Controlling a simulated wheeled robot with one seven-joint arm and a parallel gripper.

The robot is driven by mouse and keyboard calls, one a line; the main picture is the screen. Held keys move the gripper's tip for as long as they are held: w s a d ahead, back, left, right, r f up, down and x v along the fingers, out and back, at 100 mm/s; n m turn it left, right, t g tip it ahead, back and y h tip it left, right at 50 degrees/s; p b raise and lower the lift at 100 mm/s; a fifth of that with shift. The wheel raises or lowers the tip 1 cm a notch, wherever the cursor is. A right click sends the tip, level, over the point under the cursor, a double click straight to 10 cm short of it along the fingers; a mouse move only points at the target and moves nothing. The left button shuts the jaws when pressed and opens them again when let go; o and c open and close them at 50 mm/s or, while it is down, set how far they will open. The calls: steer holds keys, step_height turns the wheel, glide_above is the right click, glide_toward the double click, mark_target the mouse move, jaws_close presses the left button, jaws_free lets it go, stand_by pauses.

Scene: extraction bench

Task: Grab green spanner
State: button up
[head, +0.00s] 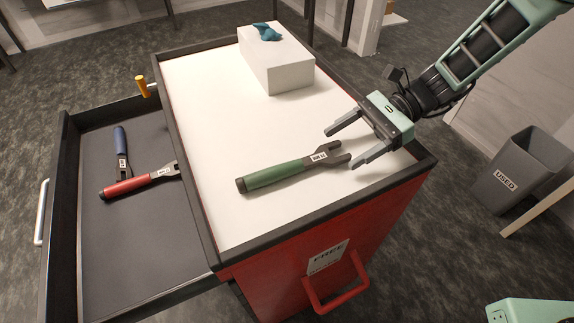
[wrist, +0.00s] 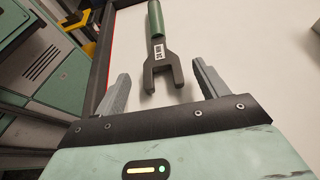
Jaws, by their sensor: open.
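The green spanner (head: 280,173) lies flat on the white cart top, its green handle to the left and its dark forked jaw with a white label to the right. In the wrist view the green spanner (wrist: 158,50) points its fork toward me, between and beyond my fingertips. My gripper (head: 339,146) is open and empty at the right of the cart top, close to the fork end. In the wrist view my gripper's fingers (wrist: 160,75) stand apart on either side of the fork, with nothing between them that I can see held.
A white box (head: 275,65) with a crumpled teal cloth (head: 267,32) stands at the cart's back. An open drawer (head: 95,215) at left holds a red spanner (head: 135,183) and a blue one (head: 122,150). A dark rim (head: 330,214) edges the cart top. A grey bin (head: 528,168) stands right.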

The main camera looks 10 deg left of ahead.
mark_target(326, 154)
steer(key=p+x, duration=0.1)
steer(key=x, duration=0.3)
steer(key=shift+s+a+r, duration=0.1)
steer(key=shift+a+r, duration=0.05)
steer(key=shift+a, duration=0.2)
steer(key=c, duration=1)
steer(key=shift+c, duration=1)
steer(key=shift+r, duration=0.15)
